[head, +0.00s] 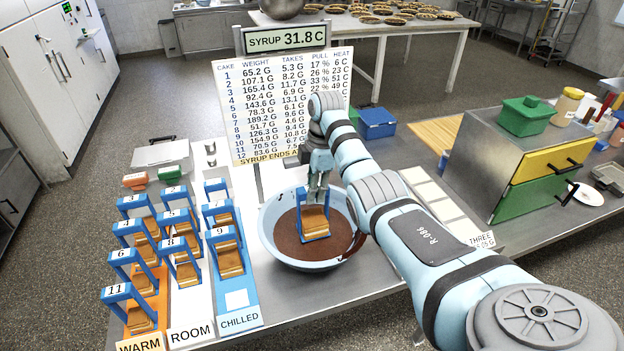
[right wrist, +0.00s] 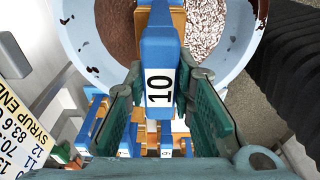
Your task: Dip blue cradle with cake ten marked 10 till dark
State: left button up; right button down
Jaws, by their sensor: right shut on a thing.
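The blue cradle (head: 314,238) carries a label reading 10, readable in the right wrist view (right wrist: 159,85). A light brown cake (head: 313,217) sits in it. My right gripper (head: 319,192) is shut on the cradle's handle, one finger on each side of the label. The cradle is upright inside the rim of the pale blue bowl (head: 268,240), over the dark brown syrup (head: 287,245). I cannot tell whether the cake's underside touches the syrup. The cake's visible top is tan, not dark. My left gripper is out of view.
Several numbered blue cradles stand left of the bowl on strips marked WARM (head: 140,344), ROOM (head: 192,333) and CHILLED (head: 240,320). The chilled strip has an empty white square. A board (head: 285,110) stands behind the bowl; the syrup display (head: 287,40) reads 31.8 C. Drawers (head: 535,165) stand right.

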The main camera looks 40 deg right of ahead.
aim_at(312, 217)
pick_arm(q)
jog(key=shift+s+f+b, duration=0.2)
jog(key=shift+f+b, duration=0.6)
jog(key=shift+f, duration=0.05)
pick_arm(e)
jog(key=shift+f, duration=3.35)
